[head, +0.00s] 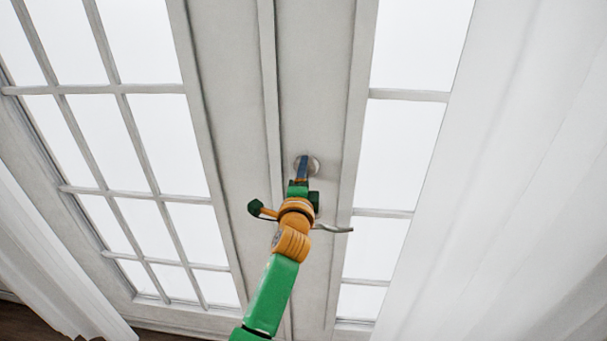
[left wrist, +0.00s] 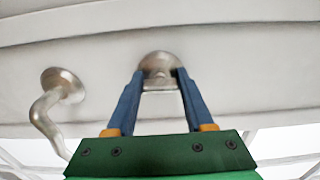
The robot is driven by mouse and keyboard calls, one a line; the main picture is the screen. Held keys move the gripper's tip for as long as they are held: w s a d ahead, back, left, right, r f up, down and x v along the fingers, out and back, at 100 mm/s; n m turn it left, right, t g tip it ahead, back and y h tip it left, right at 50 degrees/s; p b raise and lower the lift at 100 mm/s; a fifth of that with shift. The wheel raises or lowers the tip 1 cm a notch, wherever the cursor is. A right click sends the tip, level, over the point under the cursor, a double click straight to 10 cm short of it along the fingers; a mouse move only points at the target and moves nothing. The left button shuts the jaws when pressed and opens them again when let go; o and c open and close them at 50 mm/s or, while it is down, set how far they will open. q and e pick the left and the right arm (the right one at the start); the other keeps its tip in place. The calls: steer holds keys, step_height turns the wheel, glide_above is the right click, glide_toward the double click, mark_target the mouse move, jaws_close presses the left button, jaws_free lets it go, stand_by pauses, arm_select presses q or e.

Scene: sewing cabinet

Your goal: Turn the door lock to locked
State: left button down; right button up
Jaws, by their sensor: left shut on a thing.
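The door lock (head: 314,166) is a round metal plate on the pale door frame, near the middle of the head view. In the left wrist view the lock (left wrist: 159,62) is a round silver rose with a small turn piece at its lower part. My left gripper (head: 303,160) reaches up to it, and its blue fingertips (left wrist: 159,77) sit on either side of the turn piece, shut on it. The fingers hide part of the lock in the head view, so the turn angle is hard to tell there. My right gripper is not in view.
A curved metal door handle (head: 335,229) sticks out just below the lock, close to my left wrist; it also shows in the left wrist view (left wrist: 48,112). Glazed double doors fill the background. White curtains (head: 510,170) hang at both sides.

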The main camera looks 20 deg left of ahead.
arm_select(q)
steer(key=shift+c, duration=1.4)
jaws_free()
steer(key=shift+w, duration=0.1)
steer(key=v, duration=0.7)
steer(key=shift+f, duration=0.1)
